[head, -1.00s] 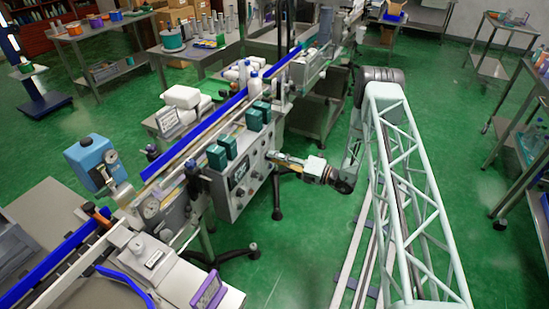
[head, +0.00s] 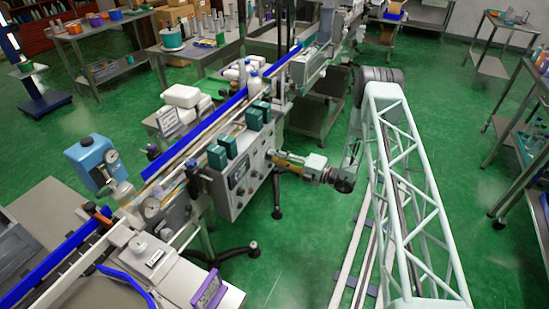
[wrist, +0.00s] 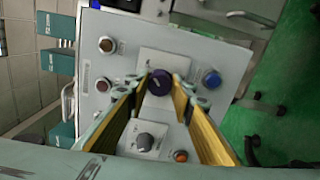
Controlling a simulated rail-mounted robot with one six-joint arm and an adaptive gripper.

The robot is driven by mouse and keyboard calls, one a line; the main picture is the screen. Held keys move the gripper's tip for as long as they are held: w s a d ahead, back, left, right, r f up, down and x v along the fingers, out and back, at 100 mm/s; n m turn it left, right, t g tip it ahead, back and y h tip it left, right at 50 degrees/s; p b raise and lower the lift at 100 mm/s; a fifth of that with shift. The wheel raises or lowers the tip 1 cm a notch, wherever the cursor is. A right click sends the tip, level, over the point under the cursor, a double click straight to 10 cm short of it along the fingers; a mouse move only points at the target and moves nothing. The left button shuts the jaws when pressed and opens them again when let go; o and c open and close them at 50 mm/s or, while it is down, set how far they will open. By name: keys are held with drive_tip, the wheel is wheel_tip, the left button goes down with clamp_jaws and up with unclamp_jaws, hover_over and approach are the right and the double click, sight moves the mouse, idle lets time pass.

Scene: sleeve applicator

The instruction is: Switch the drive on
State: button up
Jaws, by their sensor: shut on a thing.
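The drive's control panel (head: 238,182) is the light grey front of the machine; it also shows in the wrist view (wrist: 125,62). A dark round knob (wrist: 160,83) with a pale pointer mark sits on a pale plate near the panel's middle. My gripper (wrist: 160,86) is shut on this dark knob, with one finger on each side. In the head view my gripper (head: 271,156) reaches the panel's right side from the right, and the knob is hidden there. I cannot read any label by the knob.
Around the held knob are a blue button (wrist: 211,77), a grey knob (wrist: 145,142), an orange button (wrist: 181,156), an amber button (wrist: 106,45) and a dark red button (wrist: 103,85). Teal boxes (head: 217,157) stand on the panel's top edge. Green floor (head: 310,225) is open nearby.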

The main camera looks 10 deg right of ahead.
drive_tip(key=o, duration=0.8)
drive_tip(key=shift+o, duration=0.2)
drive_tip(key=shift+d, duration=0.1)
drive_tip(key=v, duration=1.2)
drive_tip(key=shift+r, duration=0.2)
